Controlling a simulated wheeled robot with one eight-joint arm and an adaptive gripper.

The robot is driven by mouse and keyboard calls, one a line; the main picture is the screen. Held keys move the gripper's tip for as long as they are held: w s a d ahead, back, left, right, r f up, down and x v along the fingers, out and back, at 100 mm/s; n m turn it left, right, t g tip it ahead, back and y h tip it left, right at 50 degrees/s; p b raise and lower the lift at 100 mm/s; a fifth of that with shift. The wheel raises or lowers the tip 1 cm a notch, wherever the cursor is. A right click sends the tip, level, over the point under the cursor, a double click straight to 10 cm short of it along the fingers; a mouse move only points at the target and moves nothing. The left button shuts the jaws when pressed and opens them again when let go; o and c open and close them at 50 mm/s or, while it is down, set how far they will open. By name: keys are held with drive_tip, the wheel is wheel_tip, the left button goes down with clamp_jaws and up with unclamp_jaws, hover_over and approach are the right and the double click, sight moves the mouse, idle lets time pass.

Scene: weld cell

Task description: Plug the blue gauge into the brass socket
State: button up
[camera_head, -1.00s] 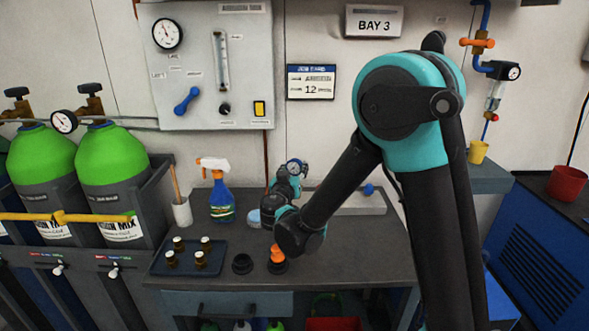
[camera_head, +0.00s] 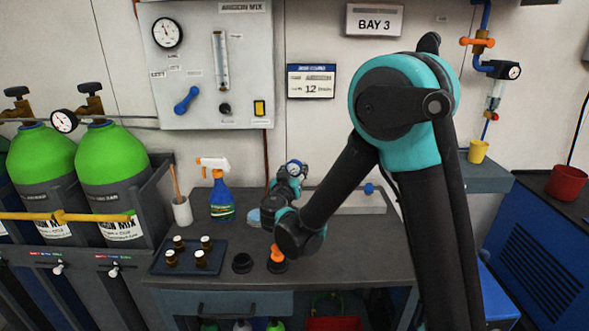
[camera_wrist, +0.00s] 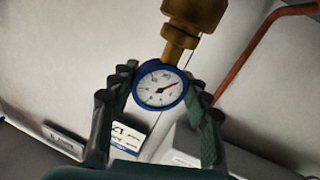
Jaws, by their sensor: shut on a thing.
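The blue gauge (camera_wrist: 161,89), with a blue rim, white round face and red needle, sits between the fingers of my gripper (camera_wrist: 160,82) in the wrist view. My gripper is shut on it. The brass socket (camera_wrist: 190,18) hangs at the top of the wrist view, its narrow lower end right at the gauge's upper edge. I cannot tell whether the gauge is seated in it or just in front of it. In the head view the gauge (camera_head: 294,168) shows small above my gripper (camera_head: 289,180), over the back of the bench. I cannot make out the socket there.
A spray bottle (camera_head: 221,198), a cup with a brush (camera_head: 182,211) and a tray of several small bottles (camera_head: 188,270) stand left of my arm. An orange-topped item (camera_head: 277,258) and a black ring (camera_head: 242,263) are at the bench front. A copper pipe (camera_wrist: 250,48) runs right of the socket.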

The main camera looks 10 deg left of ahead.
drive_tip(key=shift+f, duration=0.25)
drive_tip(key=o, duration=1.2)
drive_tip(key=shift+c, duration=0.2)
drive_tip(key=s, duration=1.1)
drive_tip(key=shift+d, duration=0.15)
